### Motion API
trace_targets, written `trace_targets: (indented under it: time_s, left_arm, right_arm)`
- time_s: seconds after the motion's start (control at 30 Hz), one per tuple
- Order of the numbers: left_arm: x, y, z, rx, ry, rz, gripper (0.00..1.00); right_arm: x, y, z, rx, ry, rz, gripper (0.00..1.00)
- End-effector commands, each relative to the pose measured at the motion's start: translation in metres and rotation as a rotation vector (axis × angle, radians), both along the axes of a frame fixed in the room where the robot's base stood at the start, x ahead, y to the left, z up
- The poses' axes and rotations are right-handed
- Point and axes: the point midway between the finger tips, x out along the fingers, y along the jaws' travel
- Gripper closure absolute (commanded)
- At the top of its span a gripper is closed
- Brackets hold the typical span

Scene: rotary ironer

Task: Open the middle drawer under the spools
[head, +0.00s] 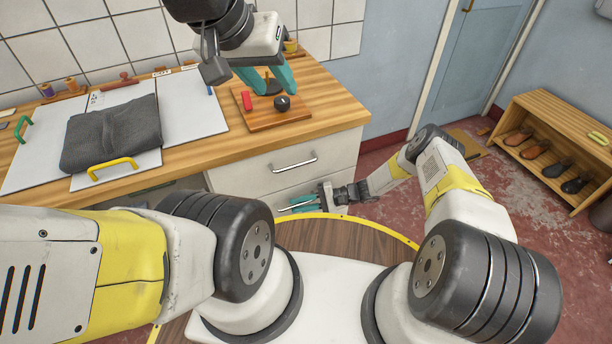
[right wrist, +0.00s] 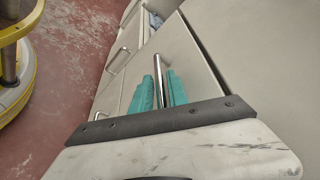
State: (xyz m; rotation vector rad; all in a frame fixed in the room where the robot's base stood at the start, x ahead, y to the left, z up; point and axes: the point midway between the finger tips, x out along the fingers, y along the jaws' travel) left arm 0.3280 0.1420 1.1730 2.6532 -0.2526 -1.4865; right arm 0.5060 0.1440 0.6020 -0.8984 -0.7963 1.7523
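The drawers are in the pale unit under the wooden counter (head: 330,95). The top drawer (head: 245,175) has a chrome handle (head: 293,162) and looks shut. My right gripper (head: 298,204) is below it at the middle drawer. In the right wrist view its teal fingers (right wrist: 161,92) lie close along both sides of the chrome handle (right wrist: 160,68) and look shut on it. A dark line runs along one edge of that drawer's front; I cannot tell how far it is out. Spools (head: 70,84) stand at the back left.
The board (head: 262,118) carries a red piece and a black ball. A folded dark cloth (head: 112,135) lies on white panels at left. Another handle (right wrist: 117,61) shows beside the held one. A shoe rack (head: 550,125) stands right, with open red floor before it.

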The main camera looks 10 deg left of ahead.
Motion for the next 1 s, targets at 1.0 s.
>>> trace_targets:
  time_s: [1.0]
  left_arm:
    - [0.0000, 0.0000, 0.0000, 0.000, 0.000, 0.000, 0.60]
  right_arm:
    - [0.0006, -0.0008, 0.0006, 0.000, -0.001, 0.000, 1.00]
